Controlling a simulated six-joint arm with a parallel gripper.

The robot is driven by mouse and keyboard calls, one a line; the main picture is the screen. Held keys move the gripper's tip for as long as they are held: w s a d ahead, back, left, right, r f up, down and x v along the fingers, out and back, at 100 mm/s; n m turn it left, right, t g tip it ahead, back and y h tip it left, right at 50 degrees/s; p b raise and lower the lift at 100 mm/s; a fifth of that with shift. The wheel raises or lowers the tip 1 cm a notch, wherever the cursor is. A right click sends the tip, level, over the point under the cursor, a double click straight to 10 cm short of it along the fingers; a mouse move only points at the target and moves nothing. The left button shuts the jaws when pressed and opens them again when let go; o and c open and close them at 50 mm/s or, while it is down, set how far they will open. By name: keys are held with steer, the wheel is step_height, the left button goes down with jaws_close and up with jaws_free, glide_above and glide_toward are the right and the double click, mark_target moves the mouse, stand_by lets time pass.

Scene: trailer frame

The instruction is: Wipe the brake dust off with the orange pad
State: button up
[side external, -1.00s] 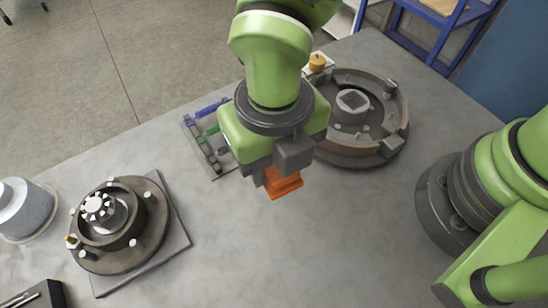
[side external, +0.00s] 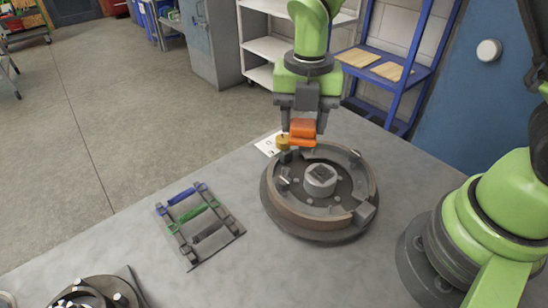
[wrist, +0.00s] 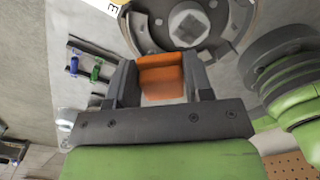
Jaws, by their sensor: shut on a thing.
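My gripper (side external: 301,118) is shut on the orange pad (side external: 302,130). It holds the pad above the far rim of the round brake assembly (side external: 272,205). I cannot tell whether the pad touches anything below. The assembly has a raised curved rim and a grey central hub. In the wrist view, the orange pad (wrist: 161,74) sits between the fingers, and part of the brake assembly (wrist: 140,28) shows beyond it. I cannot pick out the brake dust clearly.
A rack (side external: 228,231) with blue, green and dark handled tools lies to the left. Another hub (side external: 88,293) is cut off at lower left. The bench between is clear.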

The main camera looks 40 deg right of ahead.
mark_target(311, 166)
steer(key=shift+m, duration=0.4)
steer(key=shift+d+f, duration=0.25)
steer(key=shift+f, duration=0.75)
steer(key=shift+d+f, duration=0.3)
steer(key=shift+f, duration=0.65)
steer(key=shift+d+f, duration=0.25)
steer(key=shift+f, duration=0.75)
step_height(311, 166, down, 2)
steer(key=shift+f, duration=0.15)
steer(key=shift+s+r, duration=0.2)
steer(key=shift+s, duration=0.6)
steer(key=shift+c, duration=0.2)
steer(key=shift+s, duration=2)
steer(key=shift+w, duration=2)
steer(key=shift+w+f, duration=0.2)
steer(key=shift+w, duration=0.55)
steer(key=shift+w+r, duration=0.2)
steer(key=shift+r, duration=0.1)
step_height(311, 166, up, 8)
steer(key=shift+s, duration=0.1)
